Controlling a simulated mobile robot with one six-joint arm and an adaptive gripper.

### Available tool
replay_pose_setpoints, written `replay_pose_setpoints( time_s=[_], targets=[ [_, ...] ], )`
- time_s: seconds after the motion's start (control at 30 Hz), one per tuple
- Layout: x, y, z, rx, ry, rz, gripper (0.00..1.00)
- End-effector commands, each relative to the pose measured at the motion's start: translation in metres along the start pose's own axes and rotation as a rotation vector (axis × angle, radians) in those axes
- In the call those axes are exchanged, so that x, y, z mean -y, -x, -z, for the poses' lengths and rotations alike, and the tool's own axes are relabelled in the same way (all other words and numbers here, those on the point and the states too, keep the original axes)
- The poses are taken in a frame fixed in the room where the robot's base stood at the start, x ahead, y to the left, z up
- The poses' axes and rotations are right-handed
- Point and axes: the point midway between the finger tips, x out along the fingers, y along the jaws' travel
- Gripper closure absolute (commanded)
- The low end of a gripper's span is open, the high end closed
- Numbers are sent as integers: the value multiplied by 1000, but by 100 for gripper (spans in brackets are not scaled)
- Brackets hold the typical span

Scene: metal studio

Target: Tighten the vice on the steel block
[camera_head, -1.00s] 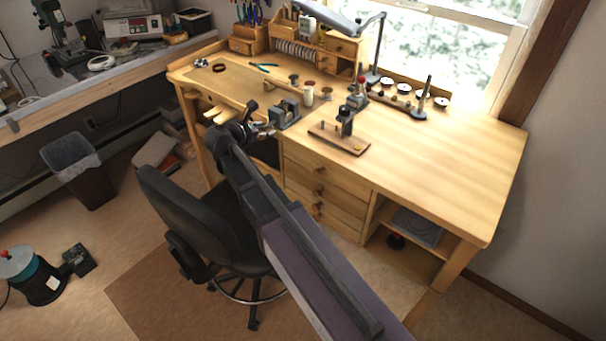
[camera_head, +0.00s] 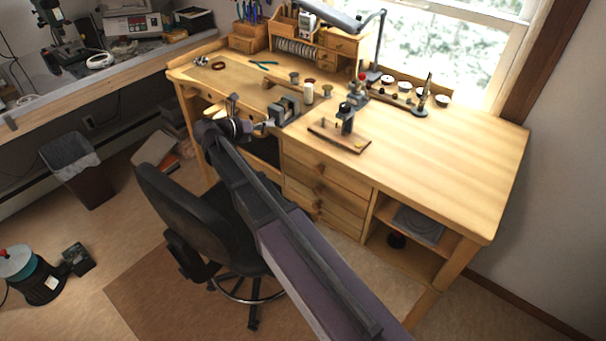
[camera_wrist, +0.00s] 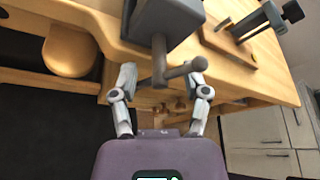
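The grey vice (camera_head: 284,107) stands at the front edge of the wooden bench, left of its middle. In the wrist view its dark grey body (camera_wrist: 165,18) is at the top, with a spindle and a cross-bar handle (camera_wrist: 178,73) pointing towards me. My gripper (camera_wrist: 164,72) is open, its two light grey fingers on either side of the handle. The right fingertip overlaps or touches the bar's right end; the left finger stands apart from the bar. In the head view my gripper (camera_head: 262,125) is just in front of the vice. I cannot make out the steel block clearly.
A small wooden board with a grey fixture (camera_head: 340,135) lies right of the vice. A white cylinder (camera_head: 309,93) stands behind it. A rounded wooden bench pin (camera_wrist: 70,52) juts out left in the wrist view. A black chair (camera_head: 200,215) stands before the bench. The bench's right side is clear.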

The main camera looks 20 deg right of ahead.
Motion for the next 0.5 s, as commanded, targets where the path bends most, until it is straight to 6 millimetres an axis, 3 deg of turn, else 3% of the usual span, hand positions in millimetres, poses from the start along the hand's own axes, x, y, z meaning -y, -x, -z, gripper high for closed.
replay_pose_setpoints(
  time_s=[0.5],
  targets=[
    [-1, 0, 0, 0, 330, 137, 41]
  ],
)
